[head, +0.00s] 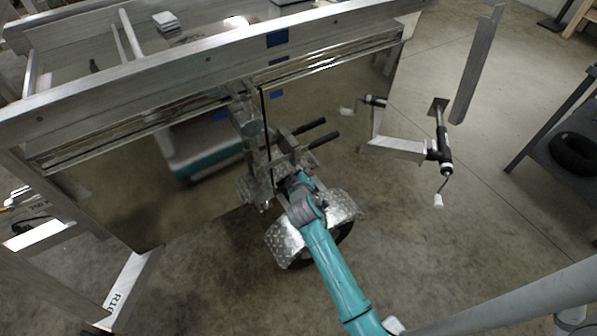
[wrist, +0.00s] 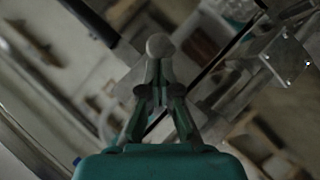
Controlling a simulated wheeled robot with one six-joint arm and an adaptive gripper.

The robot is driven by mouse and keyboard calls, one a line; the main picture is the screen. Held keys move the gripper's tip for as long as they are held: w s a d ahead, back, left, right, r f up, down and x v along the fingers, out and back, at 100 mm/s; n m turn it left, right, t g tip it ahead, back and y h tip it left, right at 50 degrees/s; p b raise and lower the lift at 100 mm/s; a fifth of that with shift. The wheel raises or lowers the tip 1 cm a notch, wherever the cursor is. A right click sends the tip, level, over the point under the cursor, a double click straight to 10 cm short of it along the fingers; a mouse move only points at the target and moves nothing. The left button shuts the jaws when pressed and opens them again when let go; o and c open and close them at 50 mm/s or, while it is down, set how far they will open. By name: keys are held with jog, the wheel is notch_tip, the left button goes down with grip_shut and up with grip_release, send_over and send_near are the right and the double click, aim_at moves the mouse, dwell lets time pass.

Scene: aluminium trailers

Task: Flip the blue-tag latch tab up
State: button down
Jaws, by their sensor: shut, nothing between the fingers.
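I cannot tell which marks the latch, and no latch tab is clear. Metal latch hardware (head: 247,120) stands at the gap between the panels, with two dark-handled levers beside it. My gripper (wrist: 157,75) is shut and empty in the wrist view, with a pale round knob at or just beyond its tips. In the head view my arm largely hides it, just below the levers.
A bolted metal plate (wrist: 285,58) is at the right of the wrist view. A wheel fender (head: 340,207) lies beside my arm. A crank jack (head: 442,150) stands to the right, before a dark rack (head: 560,130). Open floor lies between them.

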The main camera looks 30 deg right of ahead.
jog(key=shift+d+f+n+h, duration=0.2)
jog(key=shift+d+n+h, duration=0.15)
jog(key=shift+n+h, duration=0.2)
dwell(0.6)
jog(key=d+n+h, duration=0.1)
jog(key=d+n+t+h, duration=0.1)
jog(key=shift+d+f+n, duration=0.15)
jog(key=shift+d+n, duration=0.15)
jog(key=shift+n, duration=0.05)
dwell(0.4)
jog(key=shift+d, duration=0.3)
jog(key=shift+d+r+n+t+h, duration=0.45)
jog(key=shift+d+r+n, duration=0.15)
jog(key=shift+d, duration=0.2)
jog(key=shift+d+r+n+t+h, duration=0.3)
jog(key=shift+d+r+n+t, duration=0.2)
jog(key=shift+d+r, duration=0.2)
jog(key=shift+d, duration=0.1)
jog(key=shift+s+f, duration=0.1)
